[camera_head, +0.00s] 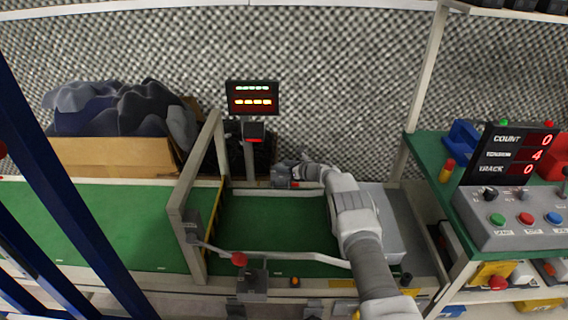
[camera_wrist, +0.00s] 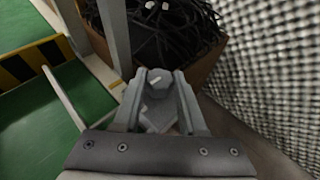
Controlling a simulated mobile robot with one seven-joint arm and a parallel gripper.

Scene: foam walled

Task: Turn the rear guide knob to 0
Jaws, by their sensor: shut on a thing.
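My gripper (camera_head: 297,178) is at the back edge of the green bed, at the end of my outstretched arm. In the wrist view my gripper (camera_wrist: 160,78) is shut on a small grey knob (camera_wrist: 158,116), which sits between the two fingers. A short white mark shows near its tip. In the head view the knob is mostly hidden by my gripper, and no scale or number on it can be read.
A small display (camera_head: 252,98) stands on a post behind the bed. A white frame (camera_head: 190,200) stands left of the bed. A box of black strips (camera_wrist: 165,35) lies just beyond my gripper, beside the foam wall (camera_wrist: 270,70).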

